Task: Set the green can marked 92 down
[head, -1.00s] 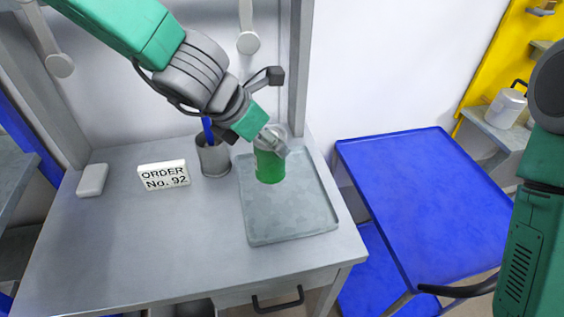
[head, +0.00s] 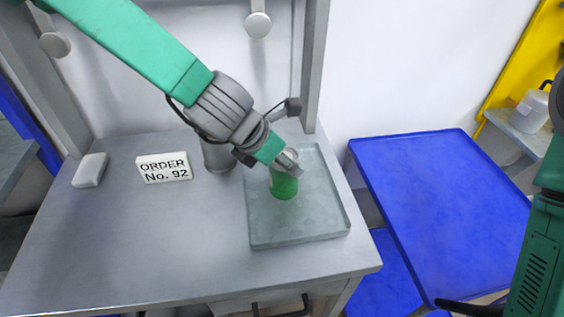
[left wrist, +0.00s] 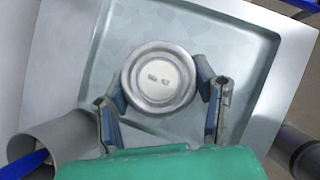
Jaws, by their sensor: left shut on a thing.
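The green can (head: 284,188) is upright over the grey tray (head: 300,234) on the bench, in the tray's back part. Its base looks to be at or very close to the tray floor; I cannot tell if it touches. My left gripper (head: 287,165) is shut on the can near its top. In the left wrist view the round silver lid (left wrist: 160,77) with a small pale label, too small to read surely, sits between my left fingers (left wrist: 162,86). A white sign (head: 164,168) reads ORDER No. 92. My right gripper is out of view.
A grey cup (head: 217,156) stands just left of the tray, partly behind my left arm; it also shows in the left wrist view (left wrist: 50,143) with a blue item in it. A white block (head: 90,170) lies far left. A blue cart (head: 440,205) stands right of the bench.

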